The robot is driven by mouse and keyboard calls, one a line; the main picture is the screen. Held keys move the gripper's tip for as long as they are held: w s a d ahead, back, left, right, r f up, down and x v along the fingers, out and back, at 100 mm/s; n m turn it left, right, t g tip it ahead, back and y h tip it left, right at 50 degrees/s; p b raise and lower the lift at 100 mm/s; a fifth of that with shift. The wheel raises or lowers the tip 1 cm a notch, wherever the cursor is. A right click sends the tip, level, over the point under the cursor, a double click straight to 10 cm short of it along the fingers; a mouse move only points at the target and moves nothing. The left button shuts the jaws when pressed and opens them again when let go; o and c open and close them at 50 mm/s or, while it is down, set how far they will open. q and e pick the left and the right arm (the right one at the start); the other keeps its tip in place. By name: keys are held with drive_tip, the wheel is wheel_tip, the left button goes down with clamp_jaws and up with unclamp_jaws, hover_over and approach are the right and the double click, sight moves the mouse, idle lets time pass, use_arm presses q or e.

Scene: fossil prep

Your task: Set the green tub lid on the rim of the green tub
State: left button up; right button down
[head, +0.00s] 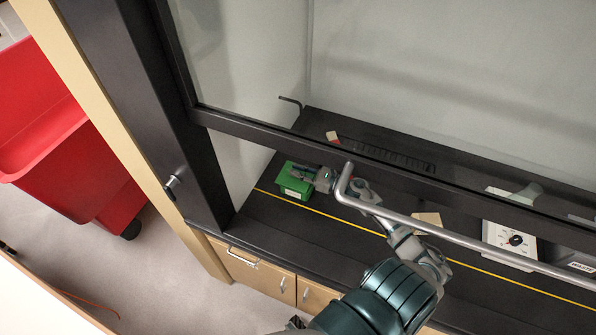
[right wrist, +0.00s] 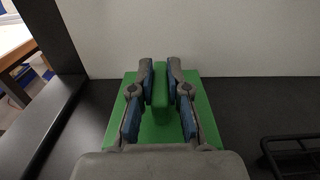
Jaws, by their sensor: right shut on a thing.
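My right gripper (head: 322,179) reaches in under the hood's sash to the green tub (head: 292,192), which stands on the dark worktop near the left wall. In the right wrist view my right gripper (right wrist: 160,85) has its blue-padded fingers shut on the upright handle of the green tub lid (right wrist: 202,112). The lid is a flat green plate, and it hides the tub below it in that view. In the head view the lid is over the tub. I cannot tell whether it touches the rim all round. My left gripper is not in view.
A metal bar (head: 440,232) and the dark sash frame (head: 290,145) cross in front of my right arm. A white box with a dial (head: 510,243) stands at the right. A black rack (right wrist: 290,155) is right of the lid. A yellow line (head: 330,216) runs along the worktop.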

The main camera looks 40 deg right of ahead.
sight(306, 174)
drive_tip(key=shift+d+f+b, duration=0.35)
drive_tip(key=shift+f+b, duration=0.15)
drive_tip(key=shift+f, duration=0.15)
drive_tip(key=shift+d, duration=0.15)
drive_tip(key=c, duration=1.1)
unclamp_jaws()
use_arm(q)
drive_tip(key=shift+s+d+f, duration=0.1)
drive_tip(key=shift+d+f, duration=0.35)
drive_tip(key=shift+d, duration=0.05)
use_arm(e)
drive_tip(key=shift+o, duration=0.2)
drive_tip(key=shift+a+r, duration=0.1)
drive_tip(key=shift+a, duration=0.2)
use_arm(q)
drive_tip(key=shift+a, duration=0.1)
use_arm(e)
drive_tip(key=shift+s+d, duration=0.1)
drive_tip(key=shift+s, duration=0.05)
drive_tip(key=v, duration=0.7)
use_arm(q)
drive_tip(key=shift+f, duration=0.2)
